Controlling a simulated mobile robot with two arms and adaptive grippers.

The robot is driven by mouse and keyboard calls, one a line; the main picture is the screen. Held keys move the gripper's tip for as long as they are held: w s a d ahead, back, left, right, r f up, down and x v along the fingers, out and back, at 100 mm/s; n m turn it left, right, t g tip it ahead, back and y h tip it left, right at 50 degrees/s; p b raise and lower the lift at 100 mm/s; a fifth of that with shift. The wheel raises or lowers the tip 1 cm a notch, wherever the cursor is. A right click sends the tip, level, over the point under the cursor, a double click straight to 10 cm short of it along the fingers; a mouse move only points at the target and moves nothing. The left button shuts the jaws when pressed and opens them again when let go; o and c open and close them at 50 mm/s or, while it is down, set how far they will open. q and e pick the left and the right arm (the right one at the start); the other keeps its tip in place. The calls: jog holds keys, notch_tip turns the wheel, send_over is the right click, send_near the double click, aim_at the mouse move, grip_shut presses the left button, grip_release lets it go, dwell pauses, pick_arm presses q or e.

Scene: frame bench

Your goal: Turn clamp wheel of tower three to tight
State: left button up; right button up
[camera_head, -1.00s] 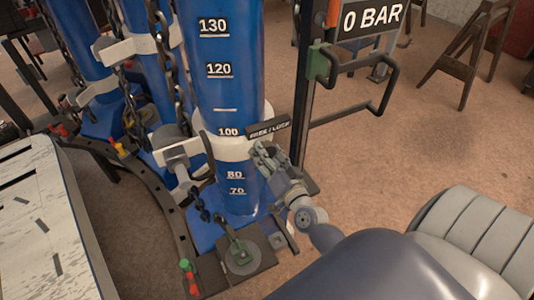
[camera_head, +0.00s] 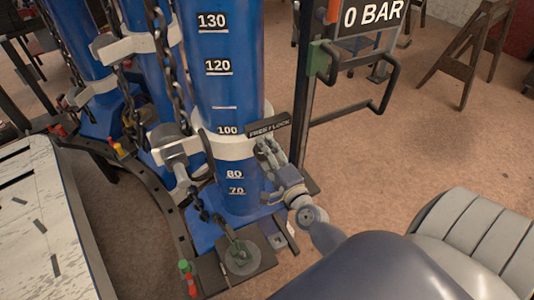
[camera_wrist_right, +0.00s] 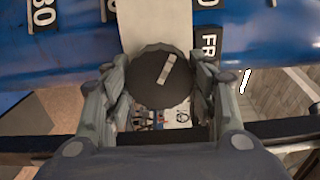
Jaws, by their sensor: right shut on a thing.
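The blue tower (camera_head: 225,90) with white scale marks stands in the middle of the head view. A white clamp band (camera_head: 228,146) goes around it near the 100 mark, with a dark FREE / LOCK plate (camera_head: 268,126) at its right. My right gripper (camera_head: 268,150) is at the band's right end, below the plate. In the right wrist view the dark round clamp wheel (camera_wrist_right: 160,76), with a pale slanted bar mark, sits between the fingers of my right gripper (camera_wrist_right: 160,88), which is shut on it. My left gripper is out of view.
More blue towers (camera_head: 92,40) with chains stand at the left. A black handle frame (camera_head: 375,85) and a 0 BAR sign (camera_head: 371,16) are at the upper right. A white-topped table (camera_head: 40,225) is at the lower left.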

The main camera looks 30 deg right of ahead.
jog(key=m+b, duration=0.1)
jog(key=m, duration=0.5)
jog(key=shift+m, duration=0.3)
jog(key=m, duration=0.5)
jog(key=shift+b, duration=0.3)
jog(key=shift+m, duration=0.4)
jog(key=o, duration=1.1)
jog(key=s, duration=0.4)
jog(key=s+a, duration=0.1)
jog(key=s, duration=0.7)
jog(key=shift+a, duration=0.35)
jog(key=shift+f, duration=0.15)
